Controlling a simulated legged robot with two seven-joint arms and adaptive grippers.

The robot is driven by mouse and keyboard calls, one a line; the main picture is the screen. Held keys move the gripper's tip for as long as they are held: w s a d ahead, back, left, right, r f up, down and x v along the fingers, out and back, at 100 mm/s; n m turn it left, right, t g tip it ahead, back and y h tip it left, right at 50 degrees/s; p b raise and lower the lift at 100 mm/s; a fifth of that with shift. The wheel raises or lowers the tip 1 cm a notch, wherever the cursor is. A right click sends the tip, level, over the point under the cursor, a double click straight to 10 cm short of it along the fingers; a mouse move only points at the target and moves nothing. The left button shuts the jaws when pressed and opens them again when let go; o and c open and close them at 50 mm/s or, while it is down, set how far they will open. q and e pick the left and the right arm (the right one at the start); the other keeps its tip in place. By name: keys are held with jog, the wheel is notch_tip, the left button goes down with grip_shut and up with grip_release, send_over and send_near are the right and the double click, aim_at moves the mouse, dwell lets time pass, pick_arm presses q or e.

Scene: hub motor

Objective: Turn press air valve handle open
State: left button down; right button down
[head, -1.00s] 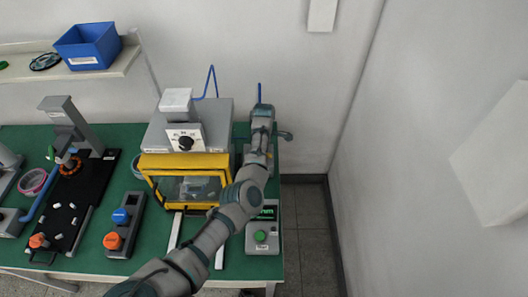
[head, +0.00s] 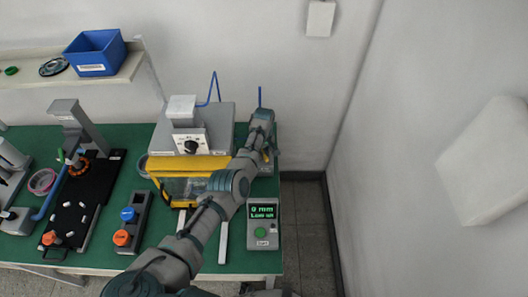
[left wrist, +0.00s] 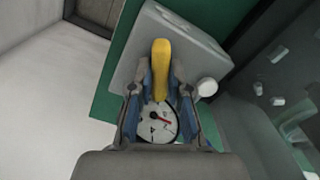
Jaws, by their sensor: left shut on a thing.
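The yellow valve handle (left wrist: 161,68) shows in the left wrist view, lying lengthwise between the fingers of my left gripper (left wrist: 160,83). The gripper is shut on the handle. The handle stands over a grey valve box (left wrist: 195,38). In the head view my left gripper (head: 266,152) is at the back right of the green table, right of the press; my wrist hides most of the valve there.
The grey press (head: 215,125) with a yellow guard frame (head: 190,162) stands left of my arm. A grey display unit (head: 264,236) with green text and a green button stands at the front right. A wall closes the right side, with bare floor between.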

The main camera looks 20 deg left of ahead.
aim_at(264, 152)
pick_arm(q)
jog(key=m, duration=0.5)
jog(key=shift+w+r+p, duration=0.2)
jog(key=shift+p, duration=0.1)
jog(key=shift+m, duration=0.3)
jog(key=c, duration=1.3)
grip_release()
jog(key=shift+w, duration=0.1)
jog(key=shift+c, duration=0.2)
jog(key=shift+o, duration=1.2)
jog(key=shift+f, duration=0.15)
notch_tip(264, 152, up, 12)
jog(key=shift+w+f, duration=0.1)
